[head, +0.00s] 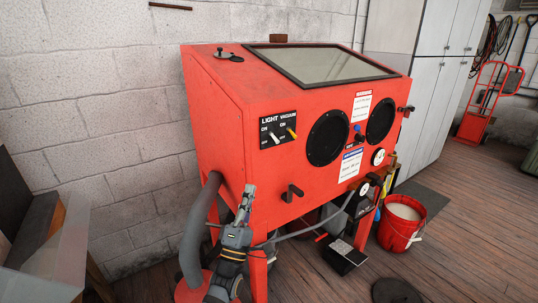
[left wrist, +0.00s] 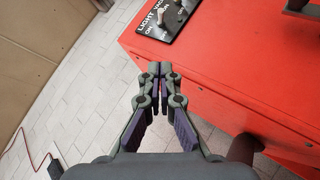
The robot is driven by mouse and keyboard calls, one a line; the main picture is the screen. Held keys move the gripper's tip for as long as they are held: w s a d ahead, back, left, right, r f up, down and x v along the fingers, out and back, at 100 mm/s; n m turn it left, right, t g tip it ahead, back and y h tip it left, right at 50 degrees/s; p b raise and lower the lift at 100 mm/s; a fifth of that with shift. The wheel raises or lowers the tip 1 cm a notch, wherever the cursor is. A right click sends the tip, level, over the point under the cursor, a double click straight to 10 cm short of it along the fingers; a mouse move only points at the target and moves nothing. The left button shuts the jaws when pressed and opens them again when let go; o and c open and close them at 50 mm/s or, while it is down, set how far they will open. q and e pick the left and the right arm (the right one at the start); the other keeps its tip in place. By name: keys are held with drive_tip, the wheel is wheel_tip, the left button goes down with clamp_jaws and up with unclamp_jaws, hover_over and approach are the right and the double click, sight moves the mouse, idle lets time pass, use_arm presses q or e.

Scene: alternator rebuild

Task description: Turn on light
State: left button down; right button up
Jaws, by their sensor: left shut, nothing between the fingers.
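A red blasting cabinet (head: 236,165) stands against the wall. My left gripper (head: 248,190) is shut and empty, below and left of the plate in the head view. In the left wrist view, the fingers (left wrist: 160,68) are together, apart from the plate (left wrist: 160,25), which is at the top edge. My right gripper is not in view.
A grey hose (head: 194,235) curves from the cabinet's left side, beside my left arm. A black handle (head: 292,192) juts from the front. A red bucket (head: 400,222) stands at the right. Open wooden floor lies at the right.

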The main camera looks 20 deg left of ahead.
use_arm(q)
drive_tip(key=shift+w, duration=0.15)
drive_tip(key=p, duration=0.3)
approach(273, 138)
drive_tip(key=a, duration=0.1)
drive_tip(key=w+a+r, duration=0.1)
drive_tip(key=w+a, duration=0.1)
drive_tip(key=shift+r, duration=0.3)
drive_tip(key=shift+w+d+r+p, duration=0.75)
drive_tip(key=shift+w+d+r, duration=0.1)
drive_tip(key=shift+w+d, duration=0.2)
drive_tip(key=shift+w+d+r, duration=0.1)
drive_tip(key=shift+w+d, duration=0.15)
drive_tip(key=shift+d, duration=0.05)
